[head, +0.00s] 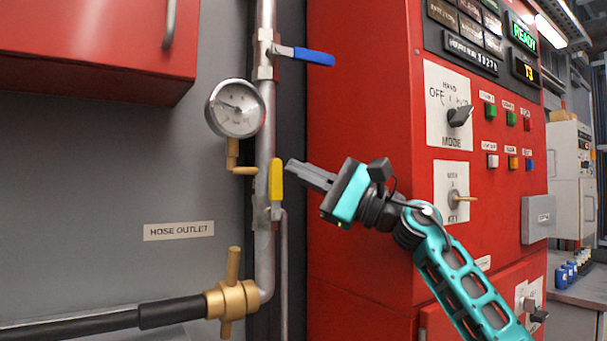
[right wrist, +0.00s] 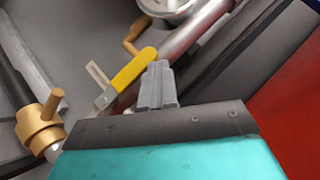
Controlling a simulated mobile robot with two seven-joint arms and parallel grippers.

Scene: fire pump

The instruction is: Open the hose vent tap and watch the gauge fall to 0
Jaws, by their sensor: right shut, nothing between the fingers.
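The hose vent tap has a yellow lever (head: 276,180), which stands upright along the grey vertical pipe below the gauge. It also shows in the right wrist view (right wrist: 133,70). The round pressure gauge (head: 235,108) has a white dial, and its needle points to the left and slightly up; the figures are too small to read. My right gripper (head: 290,166) is shut and empty, its fingertips just right of the lever's upper part. In the right wrist view the fingertips (right wrist: 158,72) are beside the lever; I cannot tell if they touch. My left gripper is not in view.
A blue-handled valve (head: 314,57) sits higher on the pipe. A brass coupling (head: 232,298) with a black hose (head: 180,310) is at lower left, under the "HOSE OUTLET" label (head: 179,231). The red control cabinet (head: 365,260) stands close on the right.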

